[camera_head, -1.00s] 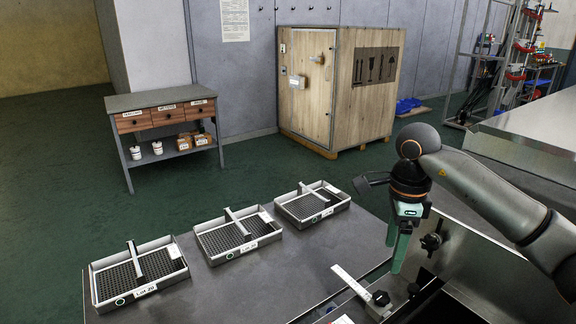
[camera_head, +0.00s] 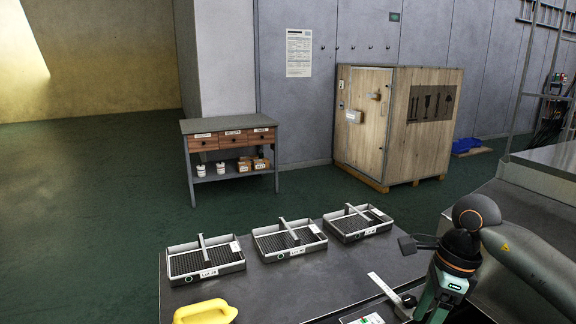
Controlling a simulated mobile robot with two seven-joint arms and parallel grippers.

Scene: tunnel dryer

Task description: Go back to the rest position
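My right gripper (camera_head: 436,300) shows at the lower right, pointing down beside the right part of the grey table (camera_head: 300,290). Its green fingers are partly cut off by the bottom edge, and whether they are apart is unclear. My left gripper does not show. Three metal trays with bars across them stand in a row on the table: the left tray (camera_head: 207,275), the middle tray (camera_head: 270,257) and the right tray (camera_head: 375,231). My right gripper is apart from all three.
A yellow object (camera_head: 206,312) shows at the table's front left, cut off below. A metal bracket (camera_head: 389,291) lies near my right gripper. A drawer bench (camera_head: 230,125) and a wooden crate (camera_head: 362,150) stand behind. The green floor on the left is clear.

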